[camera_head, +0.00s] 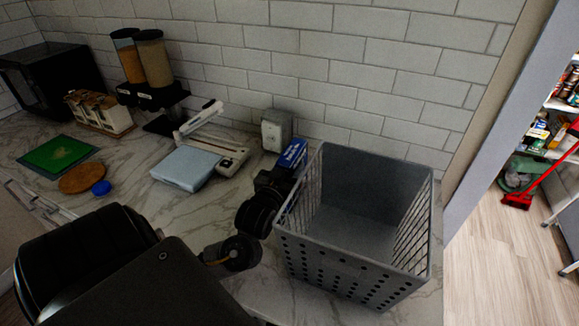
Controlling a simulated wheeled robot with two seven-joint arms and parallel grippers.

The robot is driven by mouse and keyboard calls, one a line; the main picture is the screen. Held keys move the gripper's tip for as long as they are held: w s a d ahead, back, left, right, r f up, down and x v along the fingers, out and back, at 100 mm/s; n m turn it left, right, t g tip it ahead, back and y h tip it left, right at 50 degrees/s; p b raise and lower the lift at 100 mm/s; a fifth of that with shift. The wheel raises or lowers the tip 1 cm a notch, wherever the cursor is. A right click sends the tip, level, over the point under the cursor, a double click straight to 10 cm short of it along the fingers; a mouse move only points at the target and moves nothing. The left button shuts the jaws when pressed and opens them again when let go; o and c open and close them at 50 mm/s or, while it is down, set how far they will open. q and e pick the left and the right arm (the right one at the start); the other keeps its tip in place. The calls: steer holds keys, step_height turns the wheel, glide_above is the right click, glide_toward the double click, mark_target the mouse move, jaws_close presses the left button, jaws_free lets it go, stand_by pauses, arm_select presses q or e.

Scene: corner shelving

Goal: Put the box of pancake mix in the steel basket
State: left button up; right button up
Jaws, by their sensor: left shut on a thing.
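The steel basket (355,272) is a grey, open-topped bin with pierced walls, standing on the counter at the right. It looks empty. My left gripper (276,181) is at the basket's left side, near its back left rim. It is shut on a blue box with white lettering (293,152), which I take to be the pancake mix. The box is tilted and sits outside the basket, just left of its back corner. The gripper hides the box's lower part. My right gripper is not in view.
A white appliance (276,131) stands behind the box by the wall. A pale slicer or scale (187,167), grain dispensers (155,60), a green board (56,154) and a black microwave (50,82) are at left. The counter ends right of the basket.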

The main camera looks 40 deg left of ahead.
arm_select(q)
steer(key=o, duration=1.1)
steer(key=shift+f, duration=0.1)
steer(key=shift+r+p+v, duration=0.1)
steer(key=shift+p+v, duration=0.05)
steer(key=shift+v, duration=2.85)
steer(key=shift+r+p+v, duration=0.15)
steer(key=shift+v, duration=2.9)
